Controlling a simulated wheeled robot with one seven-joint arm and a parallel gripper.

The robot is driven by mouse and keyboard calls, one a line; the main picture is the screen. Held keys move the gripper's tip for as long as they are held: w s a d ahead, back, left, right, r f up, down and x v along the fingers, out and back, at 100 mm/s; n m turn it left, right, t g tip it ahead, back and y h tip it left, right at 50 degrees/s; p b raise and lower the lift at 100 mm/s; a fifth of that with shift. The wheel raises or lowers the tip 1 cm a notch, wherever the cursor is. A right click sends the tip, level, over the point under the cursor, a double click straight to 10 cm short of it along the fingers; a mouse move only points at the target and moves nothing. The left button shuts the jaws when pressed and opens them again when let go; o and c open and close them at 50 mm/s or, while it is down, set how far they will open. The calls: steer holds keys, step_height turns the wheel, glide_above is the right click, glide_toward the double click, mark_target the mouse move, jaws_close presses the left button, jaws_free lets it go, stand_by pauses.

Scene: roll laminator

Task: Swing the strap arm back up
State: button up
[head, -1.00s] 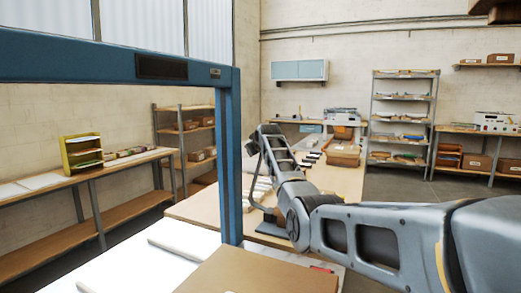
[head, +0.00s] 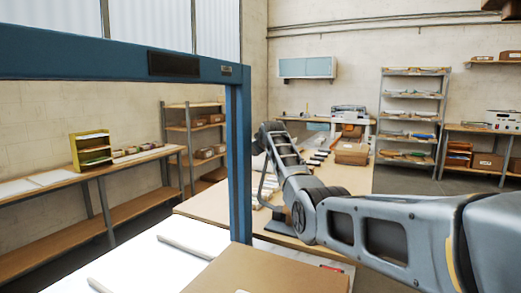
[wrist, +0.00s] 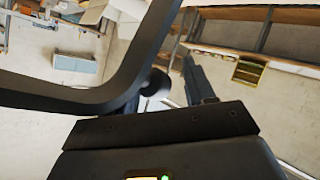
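A blue frame (head: 110,58) spans the left of the head view, with a level top beam and an upright post (head: 240,160). I cannot make out a separate strap arm on it. My arm reaches in from the right, and its far end (head: 268,140) is just right of the post. A thin dark curved bar (head: 262,183) hangs by that end. In the wrist view a large dark curved bar (wrist: 95,98) crosses close to the camera, with a black knob (wrist: 155,82) beside it. The fingertips are not clear, so open or shut does not show.
A brown board or box top (head: 265,270) lies on the white table (head: 135,265) below the frame. A long wooden table (head: 345,178) with cartons runs behind my arm. Shelving (head: 410,120) stands at the back right, and a bench (head: 90,170) runs along the left wall.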

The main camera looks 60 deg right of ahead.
steer(key=b+v, duration=0.1)
steer(key=v, duration=0.6)
steer(key=shift+s+a+r, duration=0.2)
steer(key=shift+s, duration=0.1)
stand_by(0.8)
